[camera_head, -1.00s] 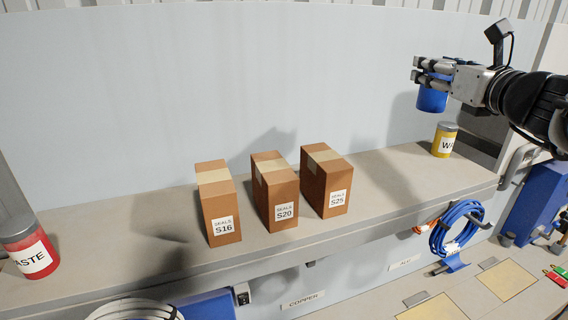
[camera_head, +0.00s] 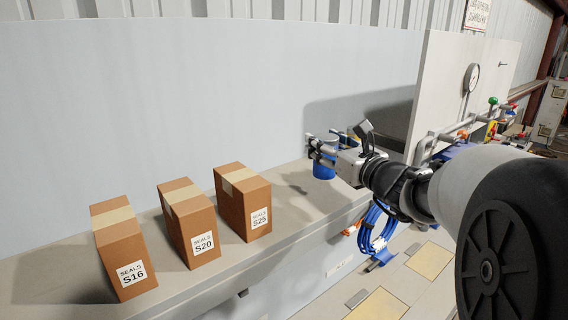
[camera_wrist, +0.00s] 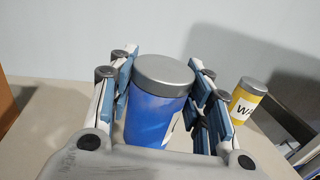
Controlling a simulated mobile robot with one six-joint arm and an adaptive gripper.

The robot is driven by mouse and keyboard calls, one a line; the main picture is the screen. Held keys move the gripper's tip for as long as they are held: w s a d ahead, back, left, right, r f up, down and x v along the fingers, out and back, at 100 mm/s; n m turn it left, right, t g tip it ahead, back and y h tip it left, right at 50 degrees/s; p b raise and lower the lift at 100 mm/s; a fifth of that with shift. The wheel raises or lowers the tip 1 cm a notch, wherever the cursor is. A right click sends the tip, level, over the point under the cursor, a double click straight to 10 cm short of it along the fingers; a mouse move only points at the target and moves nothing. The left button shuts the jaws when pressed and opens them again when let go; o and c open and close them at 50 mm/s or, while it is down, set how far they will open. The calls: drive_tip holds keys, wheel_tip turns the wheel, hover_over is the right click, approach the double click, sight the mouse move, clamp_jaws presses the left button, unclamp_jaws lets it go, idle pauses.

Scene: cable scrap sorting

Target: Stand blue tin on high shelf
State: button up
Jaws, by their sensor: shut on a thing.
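The blue tin (camera_wrist: 155,112) with a grey lid is upright between the pads of my gripper (camera_wrist: 165,95) in the wrist view. In the head view my gripper (camera_head: 322,155) holds the blue tin (camera_head: 324,171) over the right part of the high shelf (camera_head: 293,205), to the right of the boxes. My gripper is shut on the tin. Whether the tin's base touches the shelf is hidden by the fingers and wrist in the wrist view, and I cannot tell from the head view.
Brown boxes S16 (camera_head: 122,255), S20 (camera_head: 190,230) and S25 (camera_head: 244,207) stand on the shelf to the left. A yellow tin (camera_wrist: 247,102) stands close to the right of my gripper. Blue cable (camera_head: 372,228) hangs below the shelf edge.

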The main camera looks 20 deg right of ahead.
wheel_tip(320, 180, down, 3)
drive_tip(key=shift+f, duration=0.65)
drive_tip(key=shift+f+b, duration=0.15)
drive_tip(key=shift+b, duration=0.15)
drive_tip(key=o, duration=1.3)
